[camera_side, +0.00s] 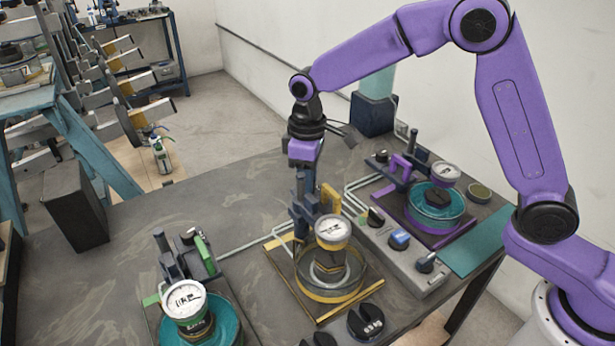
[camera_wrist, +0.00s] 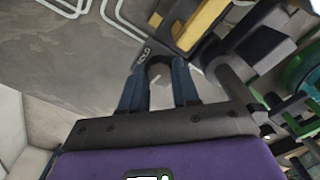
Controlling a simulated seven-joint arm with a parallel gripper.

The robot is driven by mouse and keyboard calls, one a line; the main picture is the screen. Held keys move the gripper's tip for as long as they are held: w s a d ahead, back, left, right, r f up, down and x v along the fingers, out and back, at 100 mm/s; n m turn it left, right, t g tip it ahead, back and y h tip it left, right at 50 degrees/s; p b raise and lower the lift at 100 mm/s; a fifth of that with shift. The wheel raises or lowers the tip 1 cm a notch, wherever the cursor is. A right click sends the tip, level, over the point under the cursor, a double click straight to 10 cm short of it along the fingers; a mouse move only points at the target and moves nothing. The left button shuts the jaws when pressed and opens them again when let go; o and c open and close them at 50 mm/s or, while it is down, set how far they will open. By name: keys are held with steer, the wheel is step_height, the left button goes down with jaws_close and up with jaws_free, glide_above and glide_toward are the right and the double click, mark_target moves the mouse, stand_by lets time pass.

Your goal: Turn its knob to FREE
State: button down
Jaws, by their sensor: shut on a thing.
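My gripper (camera_side: 306,188) points down at the back of the middle, yellow-trimmed station (camera_side: 290,285). In the wrist view its two blue fingers (camera_wrist: 160,82) are closed around a dark round knob (camera_wrist: 159,67). A dark label (camera_wrist: 143,53) beside the knob seems to read HOLD. The fingers hide much of the knob, and I cannot tell its exact pointer direction. In the side view the knob is hidden behind the station's dark uprights and yellow block (camera_side: 329,198). A white-faced round gauge (camera_side: 333,231) stands at the front of this station.
A green-lever station (camera_side: 203,255) stands at front left and a purple-lever station (camera_side: 400,168) at back right. A grey control box (camera_side: 405,255) with a blue button lies between the middle and purple stations.

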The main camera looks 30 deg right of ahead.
steer(key=shift+n, duration=0.6)
steer(key=c, duration=0.9)
jaws_free()
steer(key=shift+o, duration=0.4)
steer(key=shift+s+a, duration=0.1)
